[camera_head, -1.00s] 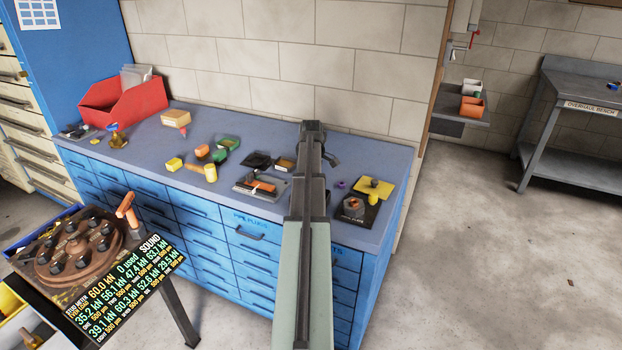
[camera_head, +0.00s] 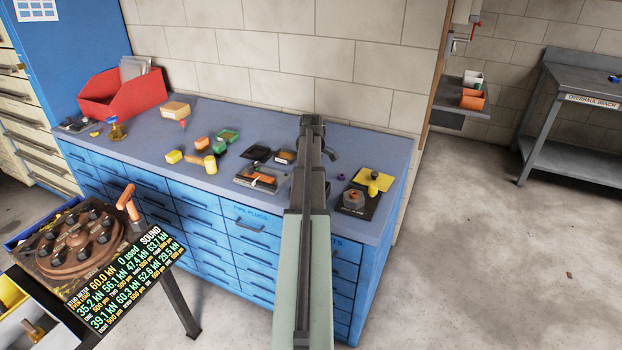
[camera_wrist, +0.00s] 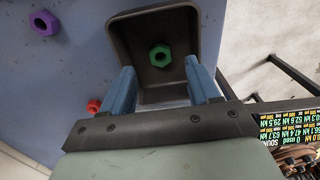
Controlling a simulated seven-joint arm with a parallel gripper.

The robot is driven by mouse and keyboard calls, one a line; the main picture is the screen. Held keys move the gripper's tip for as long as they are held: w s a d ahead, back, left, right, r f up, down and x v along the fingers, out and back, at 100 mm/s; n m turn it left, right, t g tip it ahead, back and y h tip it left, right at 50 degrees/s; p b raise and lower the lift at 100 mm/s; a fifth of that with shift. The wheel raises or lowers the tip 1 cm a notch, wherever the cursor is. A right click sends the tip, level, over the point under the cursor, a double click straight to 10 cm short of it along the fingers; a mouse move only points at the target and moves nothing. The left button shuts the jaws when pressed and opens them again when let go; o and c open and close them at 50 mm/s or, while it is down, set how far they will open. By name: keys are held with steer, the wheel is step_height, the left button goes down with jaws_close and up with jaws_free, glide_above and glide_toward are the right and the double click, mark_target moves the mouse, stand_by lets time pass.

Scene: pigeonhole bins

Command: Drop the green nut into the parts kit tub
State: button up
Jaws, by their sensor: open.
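In the wrist view the green nut (camera_wrist: 160,56) lies inside a dark, square-mouthed tub (camera_wrist: 138,28), near the middle of its floor. My gripper (camera_wrist: 159,66) is open, with one blue finger on each side of the nut and clear space between them. The fingertips overlap the tub's near part in the picture; I cannot tell their height above it. The nut is not held.
A purple nut (camera_wrist: 44,23) and a red nut (camera_wrist: 94,106) lie on the bench beside the tub. On the blue bench (camera_head: 225,112), a yellow part (camera_head: 373,181) lies at right, a red bin (camera_head: 120,97) stands at left, and several small parts lie between.

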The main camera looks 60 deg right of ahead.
steer(key=shift+r, duration=0.2)
stand_by(0.4)
steer(key=shift+r, duration=1.3)
step_height(320, 180, up, 8)
stand_by(0.6)
stand_by(0.5)
